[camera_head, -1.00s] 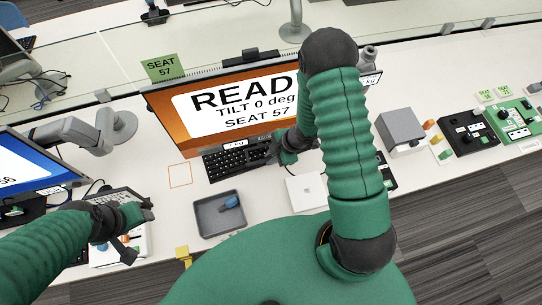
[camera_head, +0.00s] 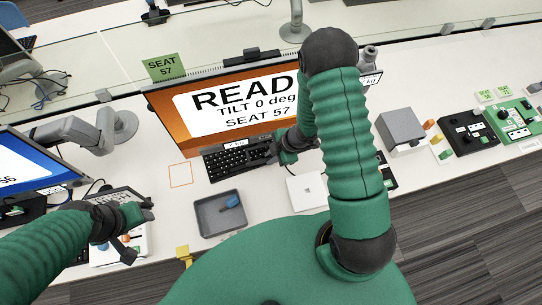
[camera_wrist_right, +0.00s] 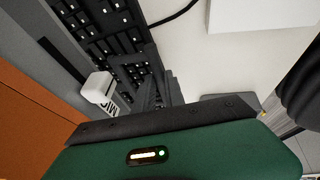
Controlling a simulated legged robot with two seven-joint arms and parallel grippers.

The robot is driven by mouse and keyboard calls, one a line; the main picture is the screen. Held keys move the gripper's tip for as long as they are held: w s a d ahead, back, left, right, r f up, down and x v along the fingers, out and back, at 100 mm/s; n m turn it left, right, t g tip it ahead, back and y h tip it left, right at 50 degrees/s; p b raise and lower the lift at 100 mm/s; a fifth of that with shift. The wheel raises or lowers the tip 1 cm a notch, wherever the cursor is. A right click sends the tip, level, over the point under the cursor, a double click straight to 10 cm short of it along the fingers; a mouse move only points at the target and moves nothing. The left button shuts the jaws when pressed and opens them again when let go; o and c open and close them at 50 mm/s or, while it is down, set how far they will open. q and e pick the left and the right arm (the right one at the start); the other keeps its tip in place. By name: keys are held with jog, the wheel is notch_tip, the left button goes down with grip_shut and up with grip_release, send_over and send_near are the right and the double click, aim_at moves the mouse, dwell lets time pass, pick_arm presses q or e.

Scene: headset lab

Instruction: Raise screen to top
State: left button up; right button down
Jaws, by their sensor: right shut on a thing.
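The screen (camera_head: 180,125) stands upright at the middle of the desk, orange with a white panel reading "READ…", "TILT 0 deg" and "SEAT 57". Its right part is hidden behind my right arm. My right gripper (camera_head: 275,148) is at the screen's lower edge, above the black keyboard (camera_head: 228,163). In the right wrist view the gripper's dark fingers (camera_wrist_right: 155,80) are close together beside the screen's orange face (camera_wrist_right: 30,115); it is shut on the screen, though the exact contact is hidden. My left gripper (camera_head: 140,232) is open and empty at lower left, away from the screen.
A grey tray (camera_head: 206,224) with a blue item lies in front of the keyboard. A blue neighbouring screen (camera_head: 25,165) stands at left. A grey box (camera_head: 402,131) and control panels (camera_head: 470,133) are at right. A glass partition runs behind the screen.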

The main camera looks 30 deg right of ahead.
aim_at(257, 119)
jog(key=shift+w+a+r, duration=0.1)
jog(key=shift+w+a, duration=0.05)
jog(key=shift+a, duration=0.1)
notch_tip(257, 119, up, 14)
jog(key=p, duration=1.3)
jog(key=shift+w+f, duration=0.15)
jog(key=shift+f, duration=0.05)
jog(key=c, duration=1.6)
grip_release()
jog(key=shift+o, duration=1)
jog(key=shift+f, duration=0.15)
